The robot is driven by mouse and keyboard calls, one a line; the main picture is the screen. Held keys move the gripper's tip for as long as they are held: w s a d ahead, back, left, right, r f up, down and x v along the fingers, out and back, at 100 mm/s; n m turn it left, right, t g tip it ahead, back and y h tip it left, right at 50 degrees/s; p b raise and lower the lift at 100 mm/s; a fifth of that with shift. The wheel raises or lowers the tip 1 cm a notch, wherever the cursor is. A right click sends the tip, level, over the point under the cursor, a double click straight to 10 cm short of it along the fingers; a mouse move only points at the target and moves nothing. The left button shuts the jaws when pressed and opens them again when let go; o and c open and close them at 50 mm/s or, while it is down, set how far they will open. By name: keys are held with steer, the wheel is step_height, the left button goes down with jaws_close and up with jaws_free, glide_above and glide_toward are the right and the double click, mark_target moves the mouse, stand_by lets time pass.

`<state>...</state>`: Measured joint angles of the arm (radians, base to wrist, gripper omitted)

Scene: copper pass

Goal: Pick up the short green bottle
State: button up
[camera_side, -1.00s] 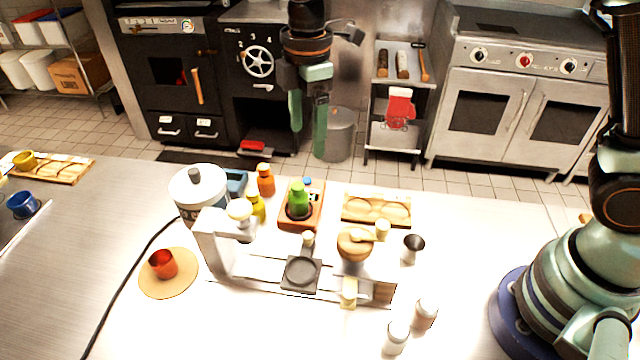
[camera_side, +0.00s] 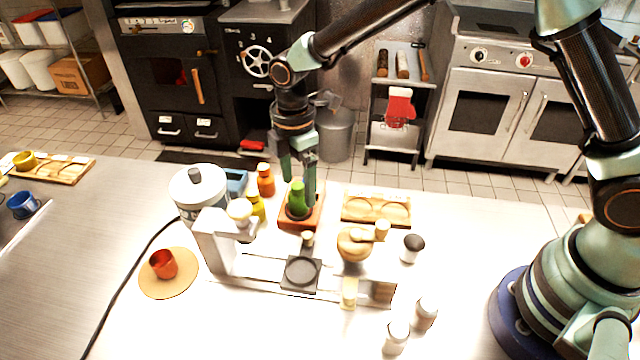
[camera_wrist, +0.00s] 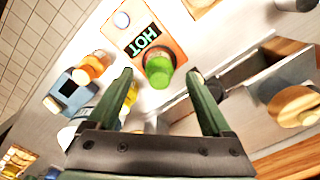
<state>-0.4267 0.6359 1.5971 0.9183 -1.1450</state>
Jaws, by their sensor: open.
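In the wrist view the green bottle (camera_wrist: 158,72) shows ahead of the jaws, between the lines of the two fingers, beside a "HOT" label on the block. My gripper (camera_side: 298,190) points down at the bottle in the side view, with a finger showing on either side of its upper part. In the wrist view my gripper (camera_wrist: 165,88) is open with nothing between its fingertips. I cannot tell whether a finger touches the bottle.
An orange bottle (camera_side: 265,180) and a yellow bottle (camera_side: 256,208) stand close to the left. A wooden tray (camera_side: 376,206) lies to the right. The white stand (camera_side: 214,240) is in front.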

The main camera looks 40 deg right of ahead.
steer(key=shift+f, duration=1.3)
steer(key=c, duration=1.2)
steer(key=shift+r, duration=0.15)
